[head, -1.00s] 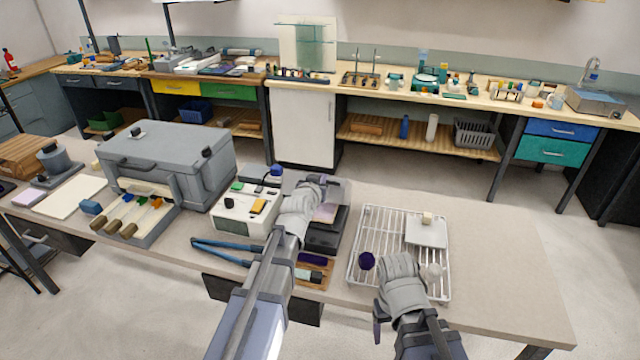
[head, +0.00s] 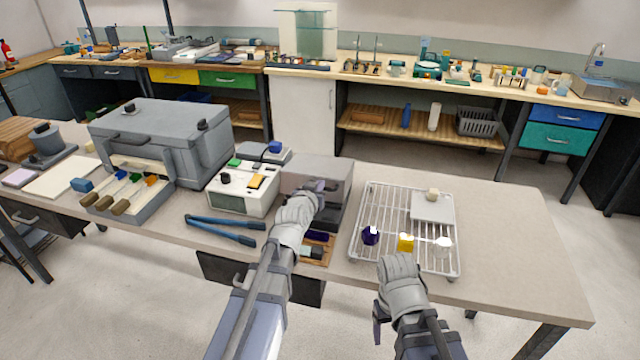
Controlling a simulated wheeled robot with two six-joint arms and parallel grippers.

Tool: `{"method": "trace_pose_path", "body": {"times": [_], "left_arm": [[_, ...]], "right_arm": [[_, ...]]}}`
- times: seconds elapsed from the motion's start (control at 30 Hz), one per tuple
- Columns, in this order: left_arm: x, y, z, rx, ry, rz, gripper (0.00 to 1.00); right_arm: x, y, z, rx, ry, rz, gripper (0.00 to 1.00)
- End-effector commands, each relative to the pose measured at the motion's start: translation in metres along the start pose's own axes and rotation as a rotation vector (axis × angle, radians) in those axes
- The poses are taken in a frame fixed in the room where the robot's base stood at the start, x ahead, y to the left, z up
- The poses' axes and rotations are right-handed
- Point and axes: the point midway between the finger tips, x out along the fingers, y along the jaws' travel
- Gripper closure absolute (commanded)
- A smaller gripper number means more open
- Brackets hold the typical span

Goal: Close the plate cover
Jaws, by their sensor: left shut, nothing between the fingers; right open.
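The plate cover (head: 312,169) is the grey lid of a dark box-shaped instrument (head: 346,208) at the middle of the bench. It looks lowered over the instrument, and no plate or inside shows. My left gripper (head: 323,188) is shut and empty at the cover's front side. The gripper and wrist hide part of the front, so I cannot tell whether the cover is fully down or touched. My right gripper (head: 380,320) is open and empty at the bench's front edge, below the wire rack and apart from the cover. Its fingertips show poorly.
A white wire rack (head: 372,205) with small purple, yellow and white items stands right of the instrument. A large grey case (head: 160,135) stands further left. The bench's right end is clear.

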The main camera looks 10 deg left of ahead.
Motion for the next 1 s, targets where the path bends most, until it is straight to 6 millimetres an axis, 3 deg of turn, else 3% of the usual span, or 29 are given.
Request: {"method": "trace_pose_path", "body": {"times": [0.03,0.2,0.5,1.0], "left_arm": [[0.002,0.0,0.012,0.0,0.001,0.0,1.0],[0.005,0.001,0.031,0.0,0.023,0.004,1.0],[0.009,0.001,0.047,0.001,0.099,0.004,1.0],[0.009,0.0,0.05,0.001,0.13,-0.001,1.0]], "right_arm": [[0.012,-0.001,-0.001,0.0,0.0,0.0,0.28],[0.035,-0.003,-0.002,0.0,0.0,0.0,0.28],[0.068,-0.006,-0.004,0.0,0.0,0.0,0.28],[0.078,-0.007,-0.004,-0.001,0.0,0.0,0.28]]}}
